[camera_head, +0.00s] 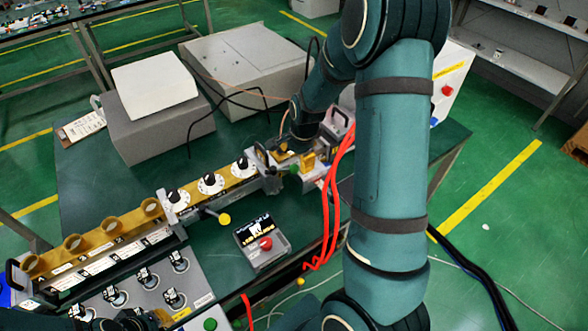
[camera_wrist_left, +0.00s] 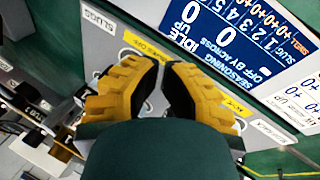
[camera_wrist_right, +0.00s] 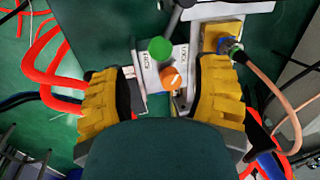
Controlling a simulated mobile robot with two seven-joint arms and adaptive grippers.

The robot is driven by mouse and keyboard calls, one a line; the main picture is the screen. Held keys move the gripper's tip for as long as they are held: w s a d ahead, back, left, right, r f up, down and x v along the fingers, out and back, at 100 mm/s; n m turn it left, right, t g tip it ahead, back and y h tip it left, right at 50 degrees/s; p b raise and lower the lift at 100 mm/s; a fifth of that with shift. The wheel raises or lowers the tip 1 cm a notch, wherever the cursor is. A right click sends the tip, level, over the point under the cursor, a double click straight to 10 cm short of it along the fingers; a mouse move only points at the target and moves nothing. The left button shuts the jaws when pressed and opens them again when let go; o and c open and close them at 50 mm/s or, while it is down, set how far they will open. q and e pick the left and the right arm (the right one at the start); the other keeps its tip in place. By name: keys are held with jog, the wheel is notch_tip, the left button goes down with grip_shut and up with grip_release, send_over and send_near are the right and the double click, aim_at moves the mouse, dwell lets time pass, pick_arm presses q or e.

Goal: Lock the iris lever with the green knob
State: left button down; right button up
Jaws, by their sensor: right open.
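The green knob (camera_wrist_right: 160,49) is a round ball on a dark lever in the right wrist view. It also shows in the head view (camera_head: 294,169), close to the right gripper. My right gripper (camera_wrist_right: 160,75) is open, its yellow fingers wide apart on either side of a white labelled plate (camera_wrist_right: 149,76). The green knob lies ahead of the gap, and no finger appears to touch it. An orange knob (camera_wrist_right: 170,78) sits just below it.
Red hoses (camera_head: 329,210) hang beside the right gripper. A copper-coloured cable (camera_wrist_right: 280,90) and its connector lie near the right finger. Grey boxes (camera_head: 157,110) fill the back.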

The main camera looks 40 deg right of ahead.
aim_at(295, 166)
jog(key=f, duration=0.3)
jog(key=w+f, duration=0.1)
jog(key=f, duration=0.2)
jog(key=shift+w+b, duration=0.1)
jog(key=shift+b, duration=0.2)
grip_shut()
